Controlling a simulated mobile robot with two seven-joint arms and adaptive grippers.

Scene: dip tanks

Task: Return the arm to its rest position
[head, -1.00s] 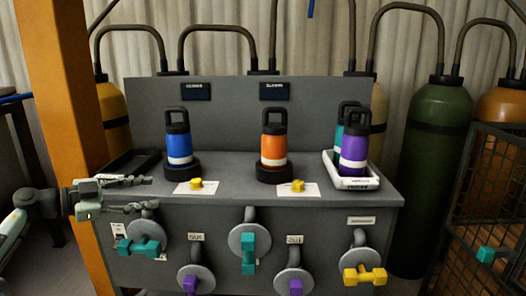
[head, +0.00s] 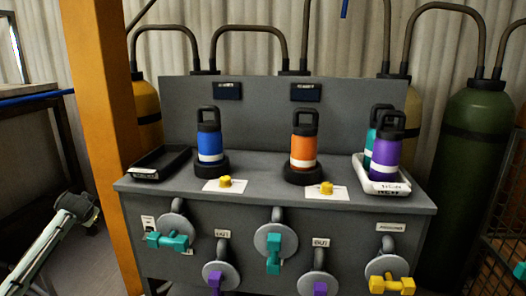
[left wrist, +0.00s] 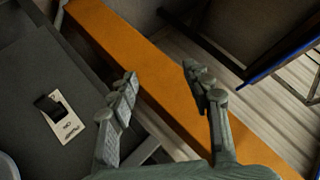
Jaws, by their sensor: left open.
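My left gripper (left wrist: 160,82) is open and empty in the left wrist view, its two fingers spread apart over the orange post (left wrist: 165,75). Nothing is between the fingers. In the head view my left arm (head: 45,245) comes in at the lower left, left of the orange post (head: 97,130) and apart from the grey bench (head: 180,210). My right gripper is in neither view.
The bench holds a blue bottle (head: 210,143), an orange bottle (head: 303,148), a black tray (head: 160,163) and a white tray (head: 388,187) with teal and purple bottles. Coloured valve handles project from its front. A dark table (head: 40,105) stands at the far left.

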